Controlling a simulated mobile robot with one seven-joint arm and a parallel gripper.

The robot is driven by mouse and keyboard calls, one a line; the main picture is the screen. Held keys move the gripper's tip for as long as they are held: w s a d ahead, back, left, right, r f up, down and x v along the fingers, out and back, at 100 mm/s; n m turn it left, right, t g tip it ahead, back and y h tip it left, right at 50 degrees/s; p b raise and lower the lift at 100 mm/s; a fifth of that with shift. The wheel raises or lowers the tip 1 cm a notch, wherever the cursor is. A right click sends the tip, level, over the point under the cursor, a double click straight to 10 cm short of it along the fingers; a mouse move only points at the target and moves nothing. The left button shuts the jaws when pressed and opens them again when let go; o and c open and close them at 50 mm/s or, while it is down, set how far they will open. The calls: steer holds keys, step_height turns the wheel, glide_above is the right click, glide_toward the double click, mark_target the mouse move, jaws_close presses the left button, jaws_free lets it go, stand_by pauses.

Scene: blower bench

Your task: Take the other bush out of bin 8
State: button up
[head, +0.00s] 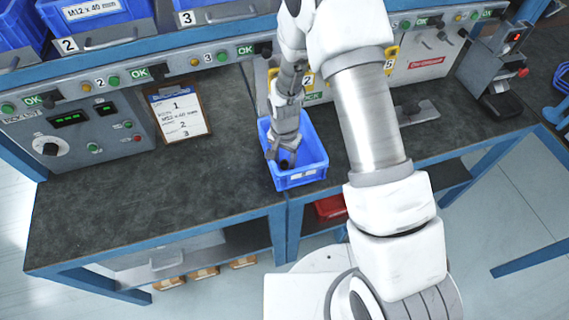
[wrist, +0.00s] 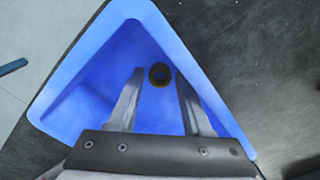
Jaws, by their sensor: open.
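A blue bin (head: 318,172) stands on the dark bench top near its front edge; the label on its front is too small to read. My gripper (head: 277,152) reaches down into it from above. In the wrist view, the bin (wrist: 98,75) surrounds both fingers of my gripper (wrist: 161,82), which are spread apart. A small round dark bush (wrist: 160,75) with a brownish rim and a dark hole shows in the bin, in the gap between the fingertips. Neither finger appears to touch it. I see no second bush in the bin; the gripper's body hides its near part.
A clipboard (head: 182,112) lies on the bench left of the bin. A control panel (head: 75,130) stands at the left and a grey device (head: 497,70) at the right. A rail with buttons (head: 165,72) runs along the back.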

jaws_close()
stand_by(0.4)
